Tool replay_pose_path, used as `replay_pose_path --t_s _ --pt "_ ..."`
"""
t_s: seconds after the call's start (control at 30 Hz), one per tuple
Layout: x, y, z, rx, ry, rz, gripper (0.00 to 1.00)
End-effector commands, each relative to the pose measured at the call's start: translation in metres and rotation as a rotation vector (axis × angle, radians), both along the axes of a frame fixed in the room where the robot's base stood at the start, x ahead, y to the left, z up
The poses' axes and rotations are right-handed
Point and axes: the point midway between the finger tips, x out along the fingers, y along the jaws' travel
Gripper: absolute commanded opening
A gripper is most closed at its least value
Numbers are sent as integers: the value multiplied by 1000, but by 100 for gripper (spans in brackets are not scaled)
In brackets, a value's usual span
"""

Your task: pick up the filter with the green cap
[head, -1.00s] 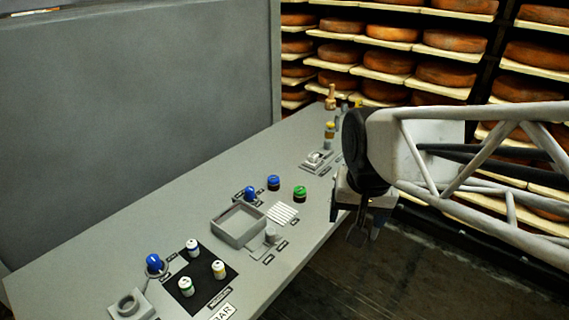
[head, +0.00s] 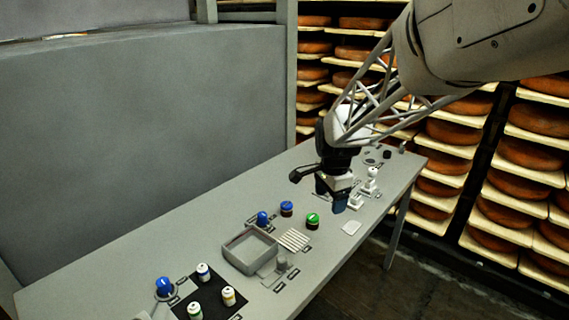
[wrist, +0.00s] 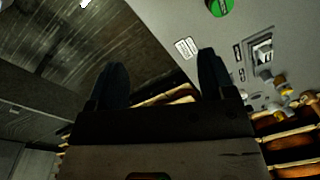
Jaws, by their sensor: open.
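The filter with the green cap (head: 312,221) stands upright on the grey table, right of the striped white rack, in the head view. Its green top also shows at the upper edge of the wrist view (wrist: 220,7). My gripper (head: 332,200) is over the table, a little right of and behind the green-capped filter in the head view. In the wrist view its two dark fingers (wrist: 157,80) are spread apart with nothing between them. The gripper is apart from the filter.
A blue-capped dark filter (head: 286,208) and a blue-topped item (head: 262,218) stand close left of the green one. A grey open tray (head: 232,262), striped rack (head: 294,240) and black mat (head: 222,312) with small bottles lie nearer. Cheese shelves (head: 445,155) stand behind.

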Motion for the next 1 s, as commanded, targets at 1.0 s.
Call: replay_pose_path --t_s 1.0 --pt "129 18 -113 22 71 -565 76"
